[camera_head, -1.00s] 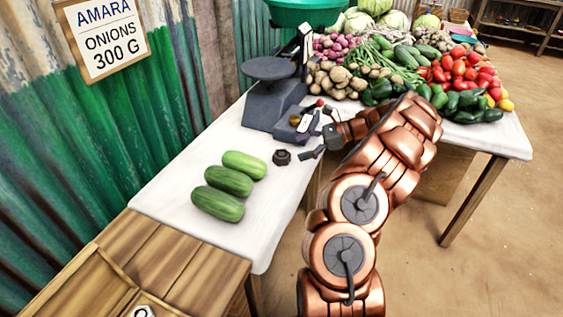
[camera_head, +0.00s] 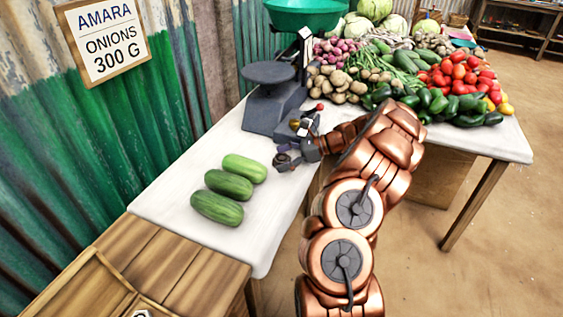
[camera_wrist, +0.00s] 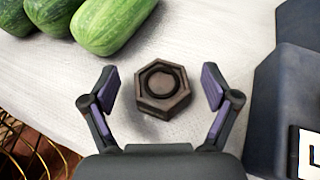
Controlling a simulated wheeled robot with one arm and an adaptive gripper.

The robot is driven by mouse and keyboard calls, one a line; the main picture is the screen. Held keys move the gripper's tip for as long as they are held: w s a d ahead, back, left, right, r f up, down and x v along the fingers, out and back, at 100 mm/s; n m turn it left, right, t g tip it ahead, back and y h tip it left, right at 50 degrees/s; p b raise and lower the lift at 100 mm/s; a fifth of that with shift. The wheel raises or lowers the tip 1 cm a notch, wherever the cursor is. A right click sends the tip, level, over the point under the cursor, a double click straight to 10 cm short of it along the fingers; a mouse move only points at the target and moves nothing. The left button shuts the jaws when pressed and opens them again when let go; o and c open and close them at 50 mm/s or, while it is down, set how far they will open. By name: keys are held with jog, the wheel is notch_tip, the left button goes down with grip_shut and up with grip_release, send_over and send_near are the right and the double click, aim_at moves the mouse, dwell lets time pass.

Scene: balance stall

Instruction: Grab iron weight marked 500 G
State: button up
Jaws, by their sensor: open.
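The iron weight (camera_wrist: 162,90) is a dark brown hexagonal block with a ring on top. It lies on the white-covered table, and any marking on it cannot be read. In the wrist view my gripper (camera_wrist: 160,92) is open, with one finger on each side of the weight and gaps on both sides. In the head view my gripper (camera_head: 289,155) is at the weight (camera_head: 283,159), beside the scale, and partly hides it.
Several green cucumbers (camera_head: 229,185) lie just left of the weight. Vegetable heaps fill the back right. The table's front edge is near. A sign (camera_head: 105,40) reads AMARA ONIONS 300 G.

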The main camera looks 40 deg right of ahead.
jog(key=shift+c, duration=0.4)
grip_shut()
